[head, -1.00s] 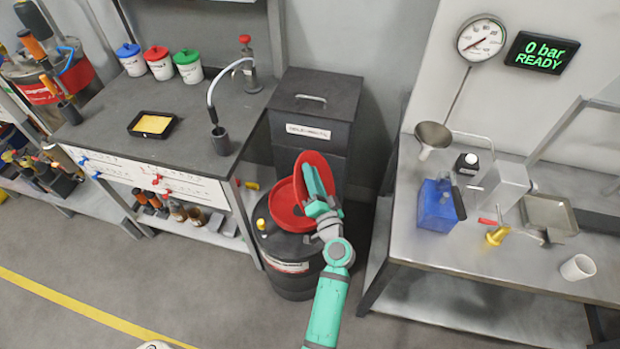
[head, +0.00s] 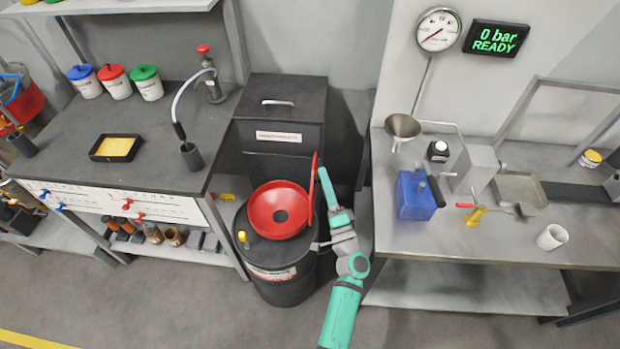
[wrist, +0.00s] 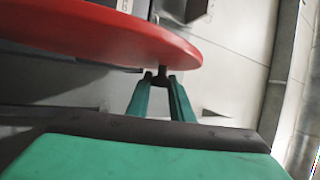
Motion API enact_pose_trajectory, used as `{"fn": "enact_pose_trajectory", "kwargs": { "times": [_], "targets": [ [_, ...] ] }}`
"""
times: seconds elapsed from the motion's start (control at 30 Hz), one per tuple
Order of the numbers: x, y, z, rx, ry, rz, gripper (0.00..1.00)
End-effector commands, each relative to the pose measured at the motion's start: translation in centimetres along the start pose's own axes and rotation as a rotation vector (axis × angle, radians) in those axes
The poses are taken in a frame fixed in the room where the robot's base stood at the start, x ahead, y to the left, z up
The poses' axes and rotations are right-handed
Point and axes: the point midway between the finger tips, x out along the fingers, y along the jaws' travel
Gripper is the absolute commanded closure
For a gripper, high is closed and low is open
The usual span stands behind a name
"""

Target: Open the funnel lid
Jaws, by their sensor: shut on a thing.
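The red funnel (head: 279,212) sits on top of a black drum (head: 285,287), its bowl and dark centre hole in view. The red funnel lid (head: 313,188) stands nearly upright at the funnel's right side, seen almost edge-on. My gripper (head: 326,184) is on the right of the lid, at its outer face. In the wrist view the lid (wrist: 110,35) fills the upper left. There my gripper (wrist: 161,78) is shut on a small dark knob (wrist: 162,70) at the lid. The lid's hinge is not clear.
A dark cabinet (head: 278,125) stands behind the drum. A grey workbench (head: 120,160) is on the left. A steel table (head: 450,240) with a blue box (head: 415,195) is close on the right of my arm.

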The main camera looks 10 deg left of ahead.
Motion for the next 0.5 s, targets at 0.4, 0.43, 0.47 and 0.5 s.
{"fn": "enact_pose_trajectory", "kwargs": {
  "times": [0.4, 0.43, 0.47, 0.5],
  "targets": [
    [-0.49, 0.07, -0.97, 0.014, 0.016, -0.005, 1.0],
    [-0.5, 0.08, -0.96, 0.014, 0.016, -0.005, 1.0],
    [-0.51, 0.08, -0.94, 0.014, 0.016, -0.005, 1.0],
    [-0.52, 0.09, -0.92, 0.014, 0.015, -0.005, 1.0]
  ]
}}
